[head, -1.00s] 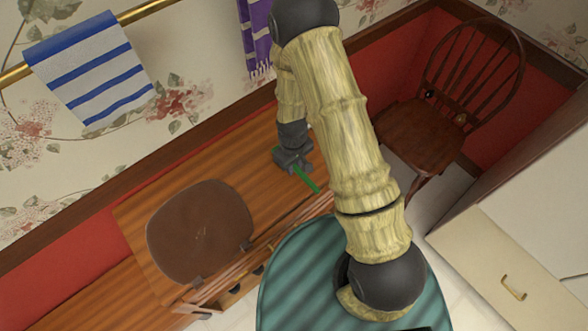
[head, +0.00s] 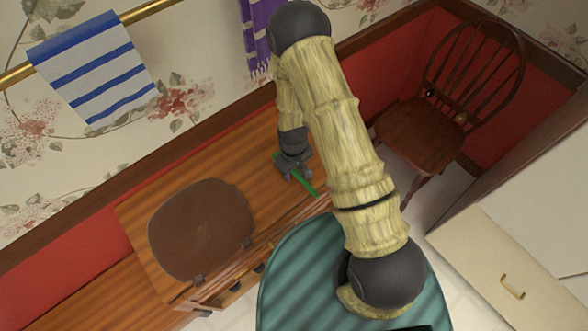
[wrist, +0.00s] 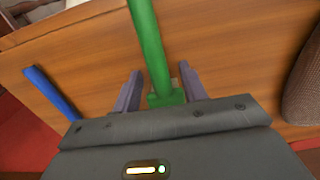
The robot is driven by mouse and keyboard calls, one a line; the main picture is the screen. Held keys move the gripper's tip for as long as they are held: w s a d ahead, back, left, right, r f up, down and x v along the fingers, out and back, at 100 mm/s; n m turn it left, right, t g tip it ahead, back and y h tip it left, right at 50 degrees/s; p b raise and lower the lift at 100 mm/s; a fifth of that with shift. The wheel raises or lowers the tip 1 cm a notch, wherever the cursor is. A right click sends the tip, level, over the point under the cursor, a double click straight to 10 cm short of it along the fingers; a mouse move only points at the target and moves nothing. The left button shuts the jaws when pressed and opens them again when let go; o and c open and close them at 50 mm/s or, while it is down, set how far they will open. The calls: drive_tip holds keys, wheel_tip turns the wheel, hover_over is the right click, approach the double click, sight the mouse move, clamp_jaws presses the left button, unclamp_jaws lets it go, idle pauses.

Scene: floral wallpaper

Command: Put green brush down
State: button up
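The green brush (head: 304,186) lies at the front part of the wooden tabletop (head: 235,160), and appears to rest on it. In the wrist view its green handle (wrist: 150,45) runs away from me, with its wider end between my fingers. My gripper (head: 293,172) is just above the tabletop. In the wrist view my gripper's fingers (wrist: 160,70) are spread, with a gap on both sides of the brush. Whether a finger touches its wider end is hard to tell.
A blue bar-shaped item (wrist: 50,92) lies left of the brush in the wrist view. A brown rounded panel (head: 200,230) is at the table's left. A wooden chair (head: 420,130) stands right. A teal striped surface (head: 300,270) is in front. Towels hang on the wall.

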drive_tip(key=shift+r, duration=0.1)
wheel_tip(320, 180, up, 12)
drive_tip(key=b, duration=0.2)
drive_tip(key=shift+w, duration=0.15)
idle(0.4)
drive_tip(key=shift+a, duration=0.1)
idle(0.4)
drive_tip(key=s+d+r+m+t, duration=0.1)
drive_tip(key=s+d+r+m, duration=0.2)
drive_tip(key=r, duration=0.5)
drive_tip(key=s+d+r+m+t, duration=0.2)
drive_tip(key=s+d+r+m, duration=0.1)
drive_tip(key=s+d+r, duration=0.2)
wheel_tip(320, 180, up, 3)
drive_tip(key=d, duration=0.3)
drive_tip(key=shift+s+f+m, duration=0.15)
drive_tip(key=shift+s+m, duration=0.1)
drive_tip(key=shift+m, duration=0.15)
